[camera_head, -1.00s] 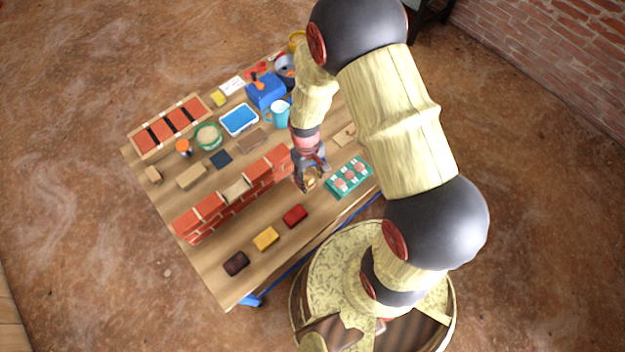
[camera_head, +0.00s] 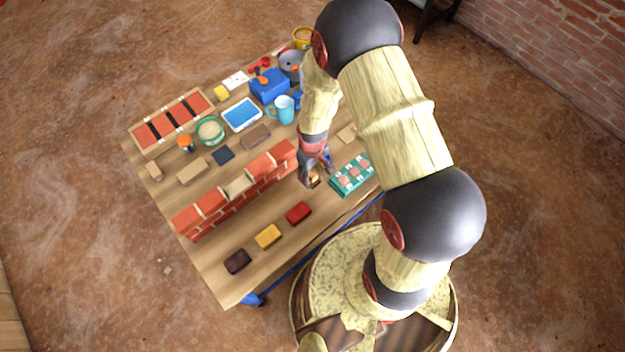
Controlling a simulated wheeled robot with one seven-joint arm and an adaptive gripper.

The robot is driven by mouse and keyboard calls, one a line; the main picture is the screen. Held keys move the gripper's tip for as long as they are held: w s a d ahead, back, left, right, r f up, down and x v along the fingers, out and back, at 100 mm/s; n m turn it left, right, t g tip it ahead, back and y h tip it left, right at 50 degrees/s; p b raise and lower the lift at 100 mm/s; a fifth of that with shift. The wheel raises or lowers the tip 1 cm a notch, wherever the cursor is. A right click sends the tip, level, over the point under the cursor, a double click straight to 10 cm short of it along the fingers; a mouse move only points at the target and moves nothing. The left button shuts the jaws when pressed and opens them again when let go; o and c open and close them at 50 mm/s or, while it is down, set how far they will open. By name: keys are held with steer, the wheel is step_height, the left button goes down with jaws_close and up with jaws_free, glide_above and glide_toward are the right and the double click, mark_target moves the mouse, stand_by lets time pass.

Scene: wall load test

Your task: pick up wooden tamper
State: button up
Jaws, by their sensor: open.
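A small light-brown wooden object, which looks like the wooden tamper (camera_head: 314,181), is on the table between the right end of the brick wall and the teal tray. My gripper (camera_head: 315,176) is open and right at it, with its fingers pointing down. The fingers partly hide the object. I cannot tell whether they touch it.
The low brick wall (camera_head: 238,189) stands just left of my gripper. The teal tray (camera_head: 338,190) with pinkish round pieces is close on the right. Red (camera_head: 299,213), yellow (camera_head: 268,236) and dark (camera_head: 237,261) blocks lie in front. A blue mug (camera_head: 283,109) stands behind.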

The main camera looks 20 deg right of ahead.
steer(key=shift+w+f, duration=0.1)
steer(key=shift+f, duration=0.35)
steer(key=shift+c, duration=0.9)
steer(key=c, duration=1)
